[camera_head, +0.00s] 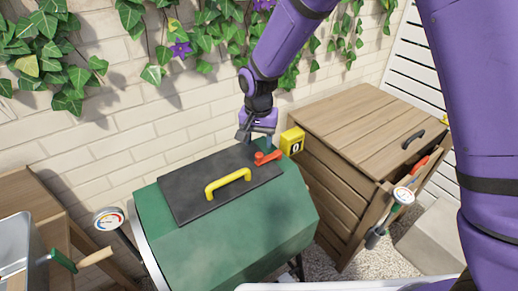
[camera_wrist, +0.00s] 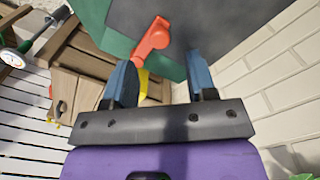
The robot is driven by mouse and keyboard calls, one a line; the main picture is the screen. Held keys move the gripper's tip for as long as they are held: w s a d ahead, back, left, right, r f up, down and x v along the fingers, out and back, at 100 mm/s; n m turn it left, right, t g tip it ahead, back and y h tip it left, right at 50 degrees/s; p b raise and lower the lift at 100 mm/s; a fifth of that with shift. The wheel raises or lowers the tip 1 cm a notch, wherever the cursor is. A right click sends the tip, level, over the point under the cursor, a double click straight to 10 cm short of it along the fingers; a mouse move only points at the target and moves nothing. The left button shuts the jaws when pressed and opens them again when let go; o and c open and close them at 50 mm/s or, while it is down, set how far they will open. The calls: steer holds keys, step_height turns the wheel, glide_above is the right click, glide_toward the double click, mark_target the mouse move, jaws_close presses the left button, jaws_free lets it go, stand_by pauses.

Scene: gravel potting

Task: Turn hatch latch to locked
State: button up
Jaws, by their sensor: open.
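A red hatch latch (camera_head: 266,157) sits at the right end of the dark hatch (camera_head: 205,190) on top of the green drum (camera_head: 235,235). The hatch lies flat and has a yellow handle (camera_head: 228,183). The red latch (camera_wrist: 152,38) shows just beyond the fingers, nearer the left one. I cannot tell whether a finger touches it.
A yellow box (camera_head: 292,141) with a dark symbol stands right of the latch. A wooden cabinet (camera_head: 355,120) is at the right. A brick wall (camera_head: 130,130) with ivy rises close behind. A dial gauge (camera_head: 109,219) is at the drum's left.

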step_height(320, 180, up, 6)
steer(key=shift+f, duration=0.2)
steer(key=s+d+r+n+t+y, duration=0.1)
steer(key=s+d+r, duration=0.3)
steer(key=d+r, duration=0.5)
steer(key=s+d+r+t, duration=0.1)
steer(key=s+d+r, duration=0.2)
steer(key=d+r, duration=0.6)
steer(key=s+d+r+t, duration=0.1)
steer(key=s+d+r, duration=0.1)
steer(key=s+d, duration=0.4)
steer(key=s+d+r+n+t, duration=0.1)
steer(key=s+d, duration=0.5)
steer(key=s, duration=0.7)
steer(key=shift+s+d+r+t+h, duration=0.2)
steer(key=shift+r+t+h, duration=0.2)
steer(key=shift+r+t, duration=0.25)
